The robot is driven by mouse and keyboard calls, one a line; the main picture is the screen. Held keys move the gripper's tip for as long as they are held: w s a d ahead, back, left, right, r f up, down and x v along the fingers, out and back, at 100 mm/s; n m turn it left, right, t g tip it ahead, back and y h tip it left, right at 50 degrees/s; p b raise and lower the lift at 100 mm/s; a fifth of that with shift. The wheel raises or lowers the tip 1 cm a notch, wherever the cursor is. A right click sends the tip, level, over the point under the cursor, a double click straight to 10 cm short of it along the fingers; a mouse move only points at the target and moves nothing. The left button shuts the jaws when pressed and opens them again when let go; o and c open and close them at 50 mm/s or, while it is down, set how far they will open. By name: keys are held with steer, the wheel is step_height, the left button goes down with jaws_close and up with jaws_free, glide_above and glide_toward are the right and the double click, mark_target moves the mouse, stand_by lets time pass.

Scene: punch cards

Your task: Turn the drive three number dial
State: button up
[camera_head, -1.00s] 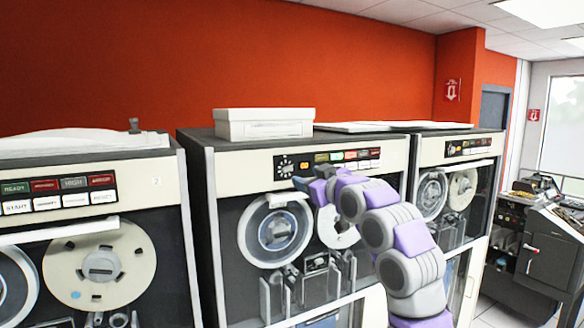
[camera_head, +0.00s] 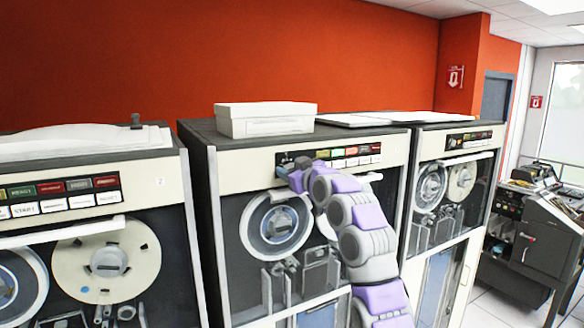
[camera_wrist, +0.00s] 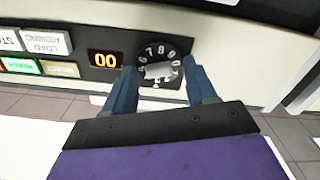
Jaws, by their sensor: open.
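The number dial (camera_wrist: 162,56) is a black round dial with white digits and a grey grip bar across its middle, in the wrist view. It sits on the middle tape drive's (camera_head: 227,190) front panel. My gripper (camera_wrist: 160,72) is open, with one blue finger at each side of the dial's lower part. I cannot tell whether the fingers touch it. In the head view my gripper (camera_head: 292,168) is at the panel's left end and hides the dial. An orange display (camera_wrist: 105,60) next to the dial reads 00.
Lit and white buttons (camera_head: 352,157) line the panel beside the dial. Tape reels (camera_head: 276,228) lie below my gripper. A white box (camera_head: 265,120) stands on the drive. Other drives stand left (camera_head: 140,180) and right (camera_head: 472,142).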

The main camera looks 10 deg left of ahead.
steer(key=shift+w, duration=0.15)
jaws_close()
stand_by(0.5)
steer(key=shift+f+m, duration=0.1)
steer(key=shift+m, duration=0.2)
steer(key=m+b, duration=0.1)
steer(key=m, duration=0.2)
steer(key=shift+a+b, duration=0.1)
steer(key=shift+b, duration=0.2)
steer(key=shift+m+b, duration=0.75)
steer(key=shift+m, duration=0.85)
